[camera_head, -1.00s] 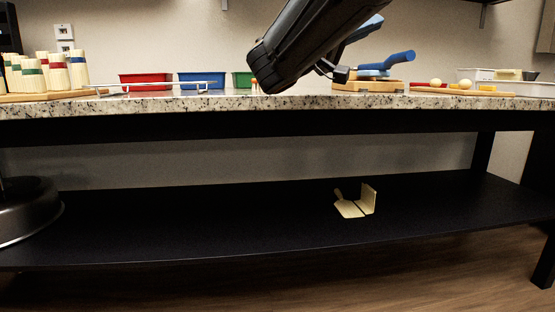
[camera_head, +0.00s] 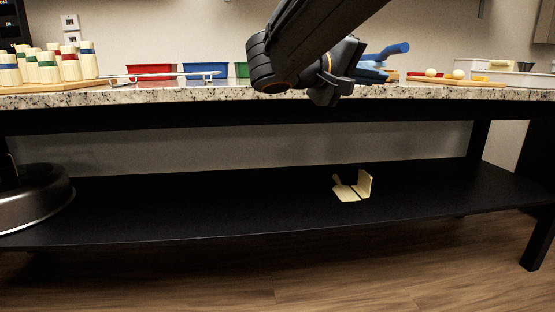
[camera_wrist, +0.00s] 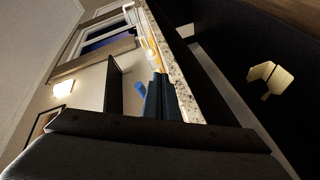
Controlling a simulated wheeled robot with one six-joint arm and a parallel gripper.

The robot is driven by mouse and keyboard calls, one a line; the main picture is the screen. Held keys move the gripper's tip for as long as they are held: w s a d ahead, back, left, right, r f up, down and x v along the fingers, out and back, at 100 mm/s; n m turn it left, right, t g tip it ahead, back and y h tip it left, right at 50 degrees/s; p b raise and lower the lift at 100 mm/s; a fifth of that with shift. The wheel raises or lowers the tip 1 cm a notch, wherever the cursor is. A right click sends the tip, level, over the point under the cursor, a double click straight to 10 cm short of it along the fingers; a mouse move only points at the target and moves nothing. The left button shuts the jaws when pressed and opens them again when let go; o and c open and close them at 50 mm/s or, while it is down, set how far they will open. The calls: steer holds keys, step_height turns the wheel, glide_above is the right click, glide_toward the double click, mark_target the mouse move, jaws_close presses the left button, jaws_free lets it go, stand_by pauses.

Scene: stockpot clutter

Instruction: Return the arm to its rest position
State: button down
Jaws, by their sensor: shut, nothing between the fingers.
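My arm (camera_head: 300,40) reaches in from the top of the head view and bends at a dark wrist above the front edge of the stone counter (camera_head: 180,96). My gripper (camera_wrist: 163,98) shows in the wrist view as dark blue fingers, shut with nothing between them. In the head view the gripper is partly hidden behind the wrist and overlaps the blue-handled item (camera_head: 395,50) behind it. The wrist view is tilted on its side.
Striped wooden cylinders (camera_head: 45,67) stand on a board at the left. Red (camera_head: 150,72) and blue (camera_head: 205,70) bins stand at the back. The dark lower shelf (camera_head: 220,210) holds a pale dustpan-like item (camera_head: 350,190) and a dark metal pan (camera_head: 32,200).

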steer(key=s+a+f+n+g+y+p, duration=0.15)
steer(key=s+a+f+y, duration=0.25)
steer(key=s+f, duration=0.5)
steer(key=s+a+f+n+g+y+p, duration=0.1)
steer(key=s+a+f+n+g+y, duration=0.25)
steer(key=s+f, duration=0.45)
steer(key=s+a+f+g+y+p, duration=0.1)
steer(key=s+a+f+g+y, duration=0.1)
steer(key=s+a+f+y, duration=0.45)
steer(key=s+a+f+g+y+p, duration=0.2)
steer(key=s+a+f, duration=0.2)
steer(key=s+a, duration=0.55)
steer(key=d+r+m+p, duration=0.3)
steer(key=d+r+p, duration=0.8)
steer(key=p, duration=0.7)
steer(key=d+r+m+h+p, duration=0.1)
steer(key=d+r+m+p, duration=0.2)
steer(key=d+r+p, duration=0.8)
steer(key=shift+s+d+r+h+p, duration=0.3)
steer(key=shift+s+r+p, duration=0.15)
steer(key=shift+r+p, duration=3.5)
steer(key=shift+f+p, duration=0.3)
steer(key=shift+f, duration=0.05)
